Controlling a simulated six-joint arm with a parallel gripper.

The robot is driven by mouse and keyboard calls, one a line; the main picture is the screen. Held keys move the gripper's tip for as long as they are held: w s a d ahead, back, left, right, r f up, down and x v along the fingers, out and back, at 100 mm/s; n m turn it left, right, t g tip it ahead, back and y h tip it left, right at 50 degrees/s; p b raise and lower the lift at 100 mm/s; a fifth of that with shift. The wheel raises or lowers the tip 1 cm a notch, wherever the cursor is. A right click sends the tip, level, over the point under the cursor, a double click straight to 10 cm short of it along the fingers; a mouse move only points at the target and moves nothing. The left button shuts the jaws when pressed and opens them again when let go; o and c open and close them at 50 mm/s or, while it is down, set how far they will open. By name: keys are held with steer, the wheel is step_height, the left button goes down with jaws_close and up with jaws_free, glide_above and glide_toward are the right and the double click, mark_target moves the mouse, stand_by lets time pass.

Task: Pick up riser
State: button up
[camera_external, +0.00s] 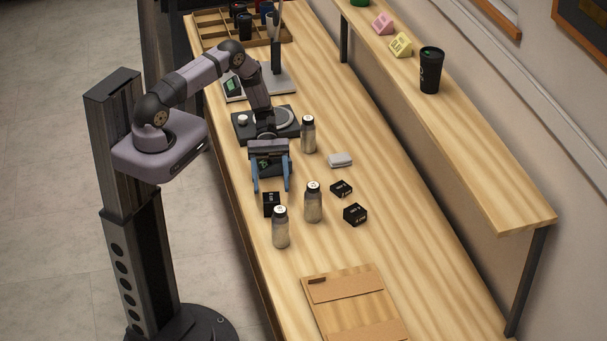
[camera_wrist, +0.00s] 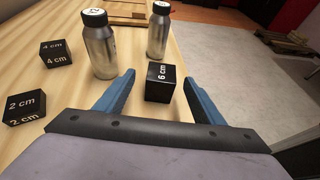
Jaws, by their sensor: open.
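The risers are black blocks with white size labels. The 6 cm riser (camera_wrist: 161,84) is in the wrist view, ahead of and in line with the gap between the fingers. It also shows in the external view (camera_external: 271,204), just in front of the fingertips. My gripper (camera_external: 271,187) is open and empty; its blue fingers also show in the wrist view (camera_wrist: 159,78). The 4 cm riser (camera_wrist: 56,54) and the 2 cm riser (camera_wrist: 24,107) lie to the left in the wrist view. They also show in the external view, the 4 cm (camera_external: 355,214) and the 2 cm (camera_external: 341,188).
Two metal bottles (camera_external: 313,203) (camera_external: 281,228) stand close to the 6 cm riser; a third bottle (camera_external: 308,134) stands farther back. A small pale block (camera_external: 340,160) lies to the right. A wooden board (camera_external: 345,301) lies at the front.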

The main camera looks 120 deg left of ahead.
mark_target(271, 197)
steer(key=p+x, duration=0.2)
steer(key=x, duration=0.1)
steer(key=shift+w+d+p, duration=0.1)
steer(key=shift+d+p, duration=0.2)
steer(key=shift+d, duration=0.15)
steer(key=shift+w+d+f, duration=0.3)
steer(key=shift+d+f, duration=0.05)
steer(key=shift+c, duration=0.5)
steer(key=c, duration=1.4)
steer(key=shift+r, duration=0.25)
steer(key=shift+r+b, duration=1.15)
steer(key=shift+r, duration=3.7)
